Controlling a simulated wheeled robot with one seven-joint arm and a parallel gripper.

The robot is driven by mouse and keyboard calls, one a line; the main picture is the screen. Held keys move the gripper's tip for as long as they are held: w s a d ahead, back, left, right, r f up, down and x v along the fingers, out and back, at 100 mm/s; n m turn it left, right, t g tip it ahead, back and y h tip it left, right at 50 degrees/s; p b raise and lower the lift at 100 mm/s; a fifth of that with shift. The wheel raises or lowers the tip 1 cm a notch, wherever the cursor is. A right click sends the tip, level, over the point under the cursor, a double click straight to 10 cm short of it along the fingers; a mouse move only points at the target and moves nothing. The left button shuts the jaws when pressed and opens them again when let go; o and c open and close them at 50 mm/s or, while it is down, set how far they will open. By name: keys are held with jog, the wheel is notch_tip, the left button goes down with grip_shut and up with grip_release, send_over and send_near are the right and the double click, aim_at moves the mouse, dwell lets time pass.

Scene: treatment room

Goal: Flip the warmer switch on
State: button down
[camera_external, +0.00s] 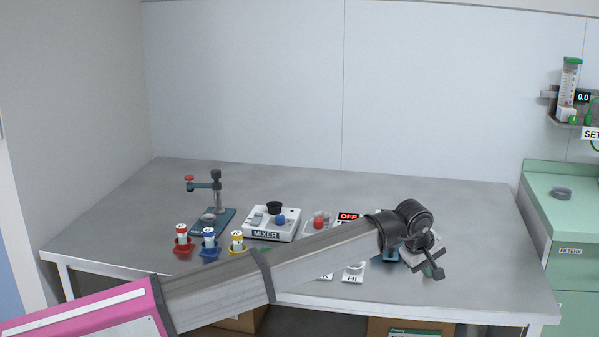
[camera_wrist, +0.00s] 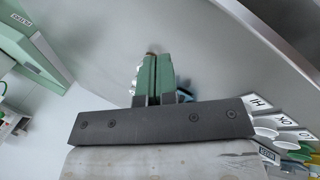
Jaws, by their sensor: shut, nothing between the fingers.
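The red and black OFF sign (camera_external: 348,216) stands behind my arm in the external view. The device under it is mostly hidden by my arm, and I cannot make out a warmer switch. My gripper (camera_external: 438,272) hangs at the end of the arm, over the right part of the table. In the wrist view its green fingers (camera_wrist: 154,60) are together, with nothing between them. A small blue part (camera_wrist: 183,88) shows just behind the fingers, partly hidden; a blue part (camera_external: 390,255) also shows beside my wrist in the external view.
The mixer (camera_external: 262,236) and a blue press stand (camera_external: 214,218) are left of the arm. Red, blue and yellow cups (camera_external: 209,253) hold vials. HI, OK and LO cards (camera_wrist: 258,103) with dishes are at right in the wrist view. The table (camera_external: 480,225) is clear at right.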

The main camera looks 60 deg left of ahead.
jog(key=a+r+n+g, duration=0.1)
jog(key=a+r+n, duration=0.2)
jog(key=a, duration=0.8)
jog(key=a+r+n+g, duration=0.1)
jog(key=a+r+n, duration=0.3)
jog(key=a, duration=0.7)
jog(key=w+a+r+n+g+y, duration=0.1)
jog(key=a+r+n, duration=0.3)
jog(key=a, duration=0.8)
jog(key=shift+r+g, duration=0.4)
jog(key=shift+r, duration=0.45)
jog(key=f, duration=0.4)
jog(key=w+a+f, duration=0.1)
jog(key=f, duration=0.9)
jog(key=shift+w+a, duration=0.2)
jog(key=shift+w+a+f, duration=0.1)
jog(key=shift+f, duration=0.2)
